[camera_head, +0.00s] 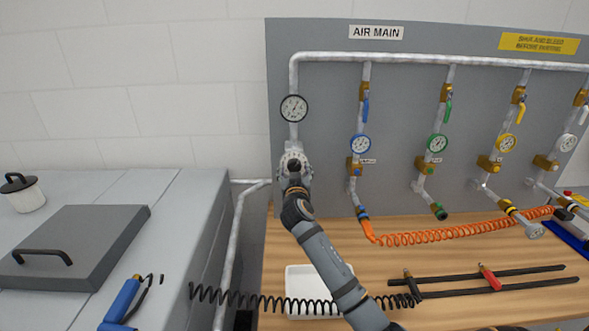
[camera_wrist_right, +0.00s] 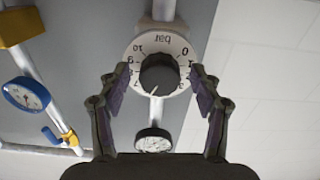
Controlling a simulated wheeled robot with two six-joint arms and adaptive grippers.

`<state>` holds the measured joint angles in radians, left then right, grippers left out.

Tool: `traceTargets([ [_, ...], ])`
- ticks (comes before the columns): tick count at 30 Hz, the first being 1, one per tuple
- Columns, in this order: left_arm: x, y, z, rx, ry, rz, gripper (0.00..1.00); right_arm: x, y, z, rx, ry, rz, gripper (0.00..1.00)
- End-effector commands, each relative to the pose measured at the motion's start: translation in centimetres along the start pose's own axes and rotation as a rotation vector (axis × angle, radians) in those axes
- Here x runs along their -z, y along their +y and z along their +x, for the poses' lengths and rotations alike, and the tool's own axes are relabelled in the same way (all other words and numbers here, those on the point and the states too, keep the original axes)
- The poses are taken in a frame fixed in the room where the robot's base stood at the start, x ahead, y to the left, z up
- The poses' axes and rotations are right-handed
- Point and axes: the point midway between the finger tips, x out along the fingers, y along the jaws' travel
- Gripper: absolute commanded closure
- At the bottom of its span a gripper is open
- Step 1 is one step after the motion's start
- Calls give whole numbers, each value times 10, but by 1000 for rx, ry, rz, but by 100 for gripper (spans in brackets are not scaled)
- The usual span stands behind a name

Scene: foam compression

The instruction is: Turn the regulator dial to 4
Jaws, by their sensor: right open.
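The regulator dial (camera_head: 295,160) is a white round scale on the main pipe below the AIR MAIN sign. In the right wrist view its scale (camera_wrist_right: 171,43) appears upside down around a dark round knob (camera_wrist_right: 160,76). A pale mark on the knob points down and slightly left in that view; the numeral there is too small to read. My right gripper (camera_head: 293,172) is in front of the dial, partly covering it. In the wrist view the right gripper (camera_wrist_right: 152,80) is open, with one finger on either side of the knob, apparently apart from it. My left gripper is out of view.
A pressure gauge (camera_head: 293,108) is above the dial. Several valve lines with coloured gauges, such as the blue one (camera_head: 360,144), stand to the right. An orange coiled hose (camera_head: 440,236) and a white tray (camera_head: 297,284) are on the wooden bench. A grey lidded box (camera_head: 85,235) is at left.

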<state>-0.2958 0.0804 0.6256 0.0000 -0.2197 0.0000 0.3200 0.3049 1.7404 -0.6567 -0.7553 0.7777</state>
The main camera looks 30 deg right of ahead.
Motion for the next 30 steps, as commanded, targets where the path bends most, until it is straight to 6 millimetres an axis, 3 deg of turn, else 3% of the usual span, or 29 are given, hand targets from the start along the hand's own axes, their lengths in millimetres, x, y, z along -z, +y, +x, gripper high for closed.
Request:
traceTargets([
  [4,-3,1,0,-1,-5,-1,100,0,0,0,0,0,0,35],
  [16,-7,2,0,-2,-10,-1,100,0,0,-1,0,0,0,90],
  [30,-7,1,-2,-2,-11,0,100,0,0,-1,1,-1,-129,90],
])
